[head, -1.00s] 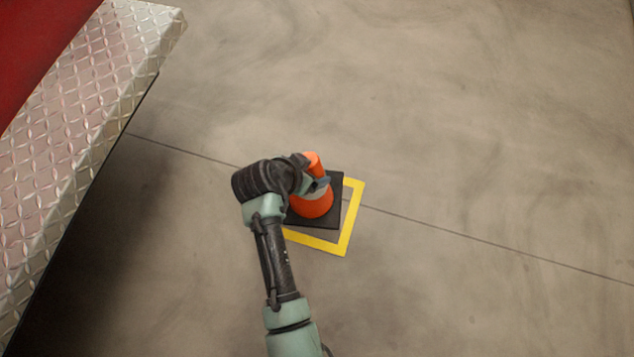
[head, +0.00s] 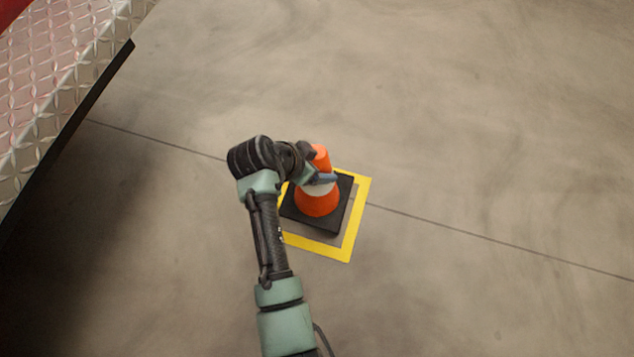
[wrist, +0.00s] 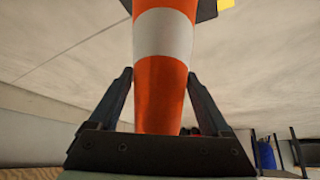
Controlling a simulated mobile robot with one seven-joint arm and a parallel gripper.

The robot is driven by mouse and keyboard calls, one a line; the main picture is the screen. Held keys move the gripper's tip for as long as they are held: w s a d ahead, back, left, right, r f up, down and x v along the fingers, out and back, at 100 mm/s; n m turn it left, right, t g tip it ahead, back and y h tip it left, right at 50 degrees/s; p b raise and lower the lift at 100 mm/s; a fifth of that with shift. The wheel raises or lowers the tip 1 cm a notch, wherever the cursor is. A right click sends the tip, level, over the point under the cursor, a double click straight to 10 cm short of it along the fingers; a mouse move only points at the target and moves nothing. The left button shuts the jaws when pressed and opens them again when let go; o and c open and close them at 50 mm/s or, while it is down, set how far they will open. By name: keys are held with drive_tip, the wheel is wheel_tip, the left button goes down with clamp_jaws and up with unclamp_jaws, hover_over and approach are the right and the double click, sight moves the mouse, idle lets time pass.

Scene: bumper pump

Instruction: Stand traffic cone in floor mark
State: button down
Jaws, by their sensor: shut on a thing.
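The traffic cone (head: 318,204) is orange with a white band and a square black base (head: 335,225). It looks upright in the head view. Its base overlaps the yellow square floor mark (head: 351,240); yellow shows along the right and bottom sides and in small parts at the top and left. I cannot tell whether the base touches the floor. My gripper (head: 319,181) is shut on the cone around its upper part.
A diamond-plate metal step (head: 60,70) with a dark edge is at the upper left. Open concrete floor surrounds the mark, with a thin dark seam crossing it. A blue object (wrist: 265,155) shows at the wrist view's lower right.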

wheel_tip(320, 180, down, 7)
drive_tip(key=b, duration=0.4)
drive_tip(key=shift+b, duration=0.3)
unclamp_jaws()
drive_tip(key=shift+f, duration=0.2)
drive_tip(key=p+v, duration=0.8)
drive_tip(key=v, duration=0.4)
drive_tip(key=shift+r, duration=0.15)
